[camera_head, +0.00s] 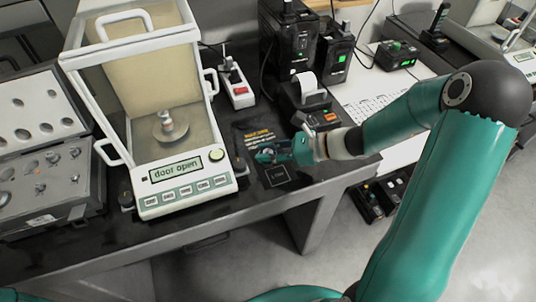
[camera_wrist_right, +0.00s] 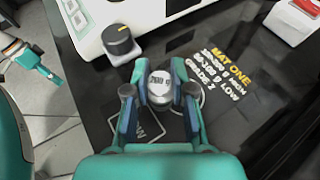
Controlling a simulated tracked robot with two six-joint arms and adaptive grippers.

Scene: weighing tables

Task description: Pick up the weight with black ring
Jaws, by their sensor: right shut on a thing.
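My right gripper (camera_head: 267,155) is low over the black mat, right of the balance. In the right wrist view, its fingers (camera_wrist_right: 160,95) are shut on a silver weight (camera_wrist_right: 160,88) with a marked round top. The weight's sides are mostly hidden, so I cannot tell its ring colour or whether it touches the mat. Another metal weight (camera_head: 168,119), with a reddish band, stands on the pan inside the balance (camera_head: 180,200). The display reads "door open". My left gripper (camera_wrist_right: 42,68) shows partly at the left of the right wrist view; its opening is unclear.
An open grey case (camera_head: 50,215) with several weights lies left of the balance. A black knob (camera_wrist_right: 118,38) stands close to my right gripper. A printer (camera_head: 312,100) and power strip (camera_head: 238,88) are behind. The table's front edge is near.

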